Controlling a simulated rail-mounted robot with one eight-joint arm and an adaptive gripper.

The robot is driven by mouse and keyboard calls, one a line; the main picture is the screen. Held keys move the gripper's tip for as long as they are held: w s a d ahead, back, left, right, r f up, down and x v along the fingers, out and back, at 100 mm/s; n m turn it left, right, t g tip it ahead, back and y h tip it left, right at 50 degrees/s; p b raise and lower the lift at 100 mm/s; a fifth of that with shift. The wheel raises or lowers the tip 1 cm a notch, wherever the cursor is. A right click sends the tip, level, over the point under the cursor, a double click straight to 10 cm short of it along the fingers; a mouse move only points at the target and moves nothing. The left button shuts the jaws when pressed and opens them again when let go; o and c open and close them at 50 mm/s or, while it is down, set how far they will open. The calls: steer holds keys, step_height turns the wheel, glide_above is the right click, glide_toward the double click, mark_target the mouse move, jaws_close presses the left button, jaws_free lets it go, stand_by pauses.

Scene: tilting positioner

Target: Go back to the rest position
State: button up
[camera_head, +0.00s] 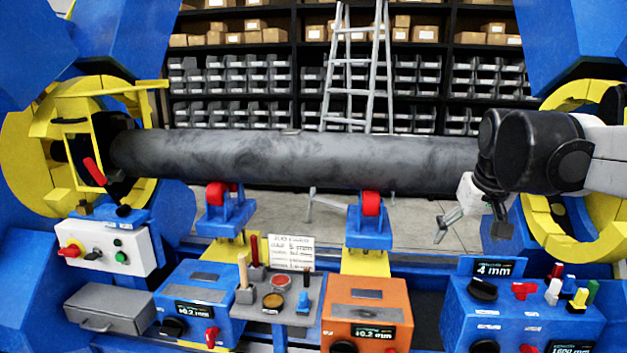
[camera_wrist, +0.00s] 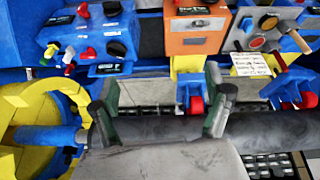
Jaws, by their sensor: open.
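My gripper (camera_head: 472,232) is at the right in the head view, pointing down with its fingers spread and nothing between them. It is in front of the right end of a long dark grey pipe (camera_head: 300,158). In the wrist view, my gripper (camera_wrist: 160,108) shows two widely parted fingers, with the pipe (camera_wrist: 270,132) running across behind them. I cannot tell whether a finger touches the pipe. The pipe lies level across two red rollers, the left one (camera_head: 217,193) and the right one (camera_head: 371,203). My arm hides the pipe's right end in the head view.
Yellow ring chucks stand at the left (camera_head: 30,150) and right (camera_head: 570,235). Along the front are a white switch box (camera_head: 100,248), a blue box (camera_head: 195,290), a small tool tray (camera_head: 280,312), an orange box (camera_head: 365,310) and a blue control panel (camera_head: 520,318). A ladder (camera_head: 352,75) and shelves stand behind.

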steer(key=s+a+f, duration=0.3)
steer(key=s, duration=0.3)
steer(key=s+a+f+t, duration=0.1)
steer(key=s+a+f, duration=0.2)
steer(key=s, duration=0.4)
steer(key=s+a+f+t+y, duration=0.1)
steer(key=s+a+f, duration=0.3)
steer(key=s, duration=0.2)
steer(key=shift+s+f+p, duration=0.25)
steer(key=shift+s+p, duration=0.15)
steer(key=shift+p, duration=0.05)
